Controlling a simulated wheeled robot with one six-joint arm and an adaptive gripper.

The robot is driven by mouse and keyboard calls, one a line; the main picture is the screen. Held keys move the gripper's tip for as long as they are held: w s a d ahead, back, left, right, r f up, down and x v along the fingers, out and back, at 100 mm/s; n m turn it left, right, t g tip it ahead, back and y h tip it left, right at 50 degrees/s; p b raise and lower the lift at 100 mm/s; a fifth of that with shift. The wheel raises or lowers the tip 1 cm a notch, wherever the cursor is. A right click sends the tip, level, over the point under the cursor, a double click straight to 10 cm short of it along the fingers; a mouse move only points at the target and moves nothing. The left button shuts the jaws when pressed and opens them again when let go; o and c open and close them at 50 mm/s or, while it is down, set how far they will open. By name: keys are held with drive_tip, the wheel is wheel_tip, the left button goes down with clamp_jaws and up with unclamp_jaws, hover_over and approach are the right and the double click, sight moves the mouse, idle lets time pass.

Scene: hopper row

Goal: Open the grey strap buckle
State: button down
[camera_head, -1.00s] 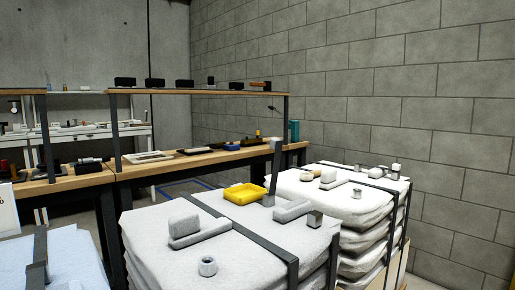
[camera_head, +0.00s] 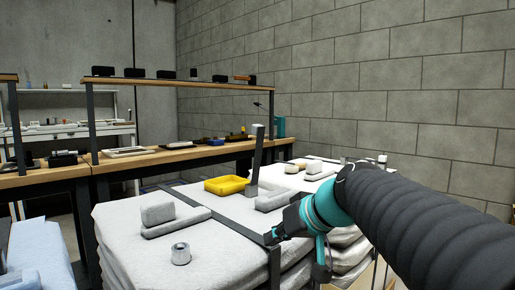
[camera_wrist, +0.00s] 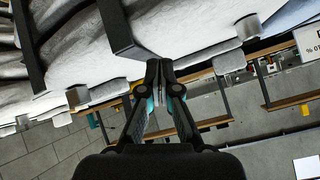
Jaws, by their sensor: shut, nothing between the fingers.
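A dark grey strap (camera_head: 236,223) runs across the top of the near stack of white bags (camera_head: 120,222) and down its front edge. My gripper (camera_head: 271,236) reaches in from the right, at the strap's bend over that edge. In the wrist view my gripper's fingers (camera_wrist: 160,66) are together and empty, just beside the end of a wide dark strap piece (camera_wrist: 118,32). I cannot tell whether they touch it. I cannot make out a buckle with certainty; my gripper and arm cover part of the strap's front side.
On the near stack are a yellow tray (camera_head: 227,185), a grey cylinder (camera_head: 181,254), a block (camera_head: 157,214) and a slab (camera_head: 273,201). A tall dark bar (camera_head: 256,158) stands behind the slab. A bench (camera_head: 135,163) stands behind, a block wall (camera_head: 350,90) at right.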

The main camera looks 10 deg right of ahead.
drive_tip(key=w+d+r+n+t+y+b, duration=0.1)
drive_tip(key=w+d+r+t+y+b, duration=0.15)
drive_tip(key=w, duration=0.45)
drive_tip(key=w+d+r+n+t+y+b, duration=0.1)
drive_tip(key=w+r, duration=0.3)
drive_tip(key=w, duration=0.2)
drive_tip(key=n+t+y+b, duration=0.3)
drive_tip(key=t+b, duration=0.1)
drive_tip(key=t, duration=0.1)
approach(261, 131)
drive_tip(key=shift+g+h, duration=0.25)
drive_tip(key=x, duration=0.2)
drive_tip(key=p+x, duration=0.1)
drive_tip(key=x, duration=0.1)
drive_tip(key=p+x, duration=0.1)
drive_tip(key=x, duration=0.1)
drive_tip(key=shift+s+d+r, duration=0.1)
drive_tip(key=shift+r, duration=0.3)
drive_tip(key=shift+w+a+p, duration=0.35)
drive_tip(key=shift+w+a, duration=0.05)
drive_tip(key=shift+w, duration=0.15)
